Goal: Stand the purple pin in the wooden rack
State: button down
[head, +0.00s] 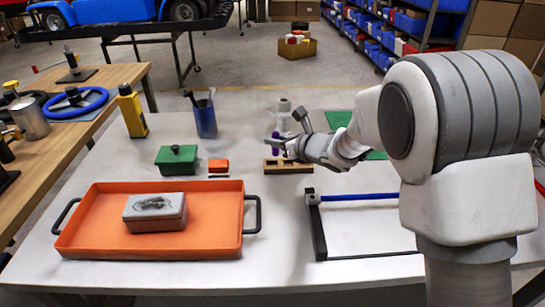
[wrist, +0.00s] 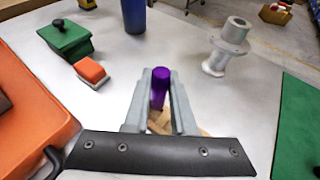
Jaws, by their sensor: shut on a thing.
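The purple pin (head: 275,141) is upright between the fingertips of my gripper (head: 284,148), over the left part of the wooden rack (head: 290,170). In the wrist view the pin (wrist: 160,82) shows between the two fingers of my gripper (wrist: 160,90), which is shut on it. The rack lies below the fingers and is mostly hidden by them in the wrist view. I cannot tell whether the pin's lower end is in the rack or just above it.
Behind the rack stands a pale grey flanged part (head: 284,107). To the left are a small orange-red block (head: 218,166), a green lidded box (head: 177,160) and an orange tray (head: 90,215). A black frame with a blue bar (head: 358,196) lies at front right.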

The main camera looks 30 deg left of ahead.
aim_at(275, 154)
jog(key=shift+s+a+f, duration=0.2)
jog(key=shift+a+f, duration=0.2)
jog(key=shift+f+b, duration=0.35)
jog(key=shift+f, duration=1.5)
jog(key=shift+f, duration=0.15)
jog(key=c, duration=0.7)
grip_release()
jog(key=shift+c, duration=0.2)
jog(key=shift+r, duration=0.2)
jog(key=v, duration=1.2)
